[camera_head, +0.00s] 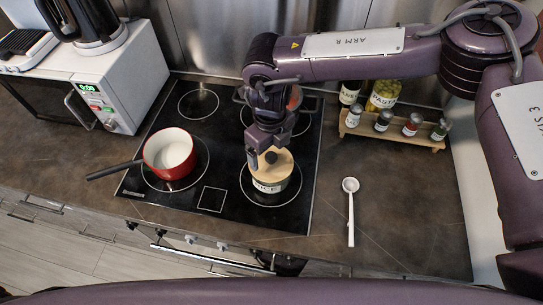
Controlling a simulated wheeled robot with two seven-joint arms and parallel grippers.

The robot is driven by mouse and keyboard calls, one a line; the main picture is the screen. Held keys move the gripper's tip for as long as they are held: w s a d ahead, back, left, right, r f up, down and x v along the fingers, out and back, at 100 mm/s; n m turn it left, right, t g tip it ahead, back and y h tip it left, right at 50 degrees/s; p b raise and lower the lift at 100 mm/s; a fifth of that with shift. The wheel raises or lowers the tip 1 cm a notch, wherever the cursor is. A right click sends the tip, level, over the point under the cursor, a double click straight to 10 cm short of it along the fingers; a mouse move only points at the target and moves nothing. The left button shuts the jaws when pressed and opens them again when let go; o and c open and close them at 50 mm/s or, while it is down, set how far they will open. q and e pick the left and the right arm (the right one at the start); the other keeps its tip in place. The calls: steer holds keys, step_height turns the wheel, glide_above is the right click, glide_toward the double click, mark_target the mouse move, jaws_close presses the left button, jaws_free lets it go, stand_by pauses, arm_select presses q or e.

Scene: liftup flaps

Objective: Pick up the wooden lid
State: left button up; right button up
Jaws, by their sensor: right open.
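The round wooden lid (281,164) sits on a pale, lettered pot (271,186) on the front right burner of the black cooktop. My right gripper (262,160) points down right over the lid, at its left and middle part, and hides some of it. The right gripper is open. I cannot tell whether its fingers touch the lid or whether a knob is between them. My left gripper is not in view.
A white ladle (350,205) lies on the counter at right. A wooden spice rack (390,130) with jars stands behind. A white microwave (105,75) is at left.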

mark_target(272, 158)
step_height(272, 158, down, 3)
steer(key=shift+w+d+f+p, duration=0.15)
steer(key=shift+f+p, duration=0.05)
steer(key=shift+p, duration=0.55)
steer(key=shift+f, duration=0.25)
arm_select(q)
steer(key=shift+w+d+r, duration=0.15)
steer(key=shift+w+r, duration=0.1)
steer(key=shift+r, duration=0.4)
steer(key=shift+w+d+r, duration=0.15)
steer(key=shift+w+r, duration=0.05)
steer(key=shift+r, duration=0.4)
arm_select(e)
steer(key=shift+s, duration=0.2)
steer(key=c, duration=1.8)
